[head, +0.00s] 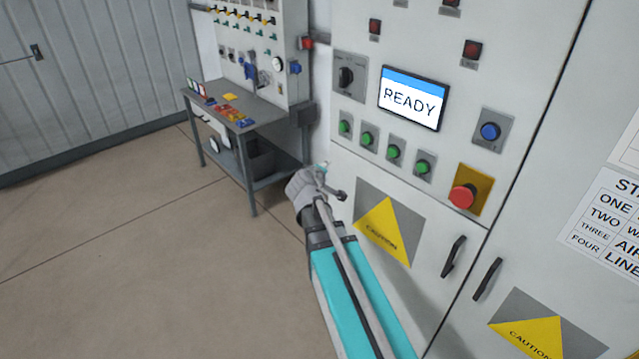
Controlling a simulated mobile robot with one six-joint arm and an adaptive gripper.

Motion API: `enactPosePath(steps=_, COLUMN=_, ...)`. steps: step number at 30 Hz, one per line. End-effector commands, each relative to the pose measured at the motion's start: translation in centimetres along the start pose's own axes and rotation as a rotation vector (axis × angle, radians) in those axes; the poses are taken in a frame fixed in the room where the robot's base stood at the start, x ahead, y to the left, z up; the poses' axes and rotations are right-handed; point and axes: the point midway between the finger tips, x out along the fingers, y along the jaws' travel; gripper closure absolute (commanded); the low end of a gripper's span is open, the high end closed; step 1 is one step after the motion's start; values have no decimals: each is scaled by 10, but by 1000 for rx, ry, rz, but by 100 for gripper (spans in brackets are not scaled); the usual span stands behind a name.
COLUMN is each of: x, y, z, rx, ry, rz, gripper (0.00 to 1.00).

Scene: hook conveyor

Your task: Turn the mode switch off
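The mode switch (346,76) looks to be the black rotary knob on a grey plate at the upper left of the white control cabinet. Small labels above it are too small to read, so its setting cannot be told. My gripper (331,181) is at the end of my teal and grey arm, low in front of the cabinet. It is below the knob and apart from it. My arm's end hides most of the gripper, and the fingers are too small to judge.
A screen reading READY (412,97) is right of the knob, above several green buttons (367,138). A blue button (490,131) and a red emergency stop (463,196) sit further right. A grey workbench (250,122) stands left; open floor lies before it.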

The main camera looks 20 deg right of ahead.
Motion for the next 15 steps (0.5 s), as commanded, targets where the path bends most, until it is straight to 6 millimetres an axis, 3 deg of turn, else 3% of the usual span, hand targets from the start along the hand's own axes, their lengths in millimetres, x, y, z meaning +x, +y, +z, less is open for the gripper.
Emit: enactPosePath(steps=15, x=4, y=-23, z=5, rx=527, ry=74, rz=-118, gripper=43)
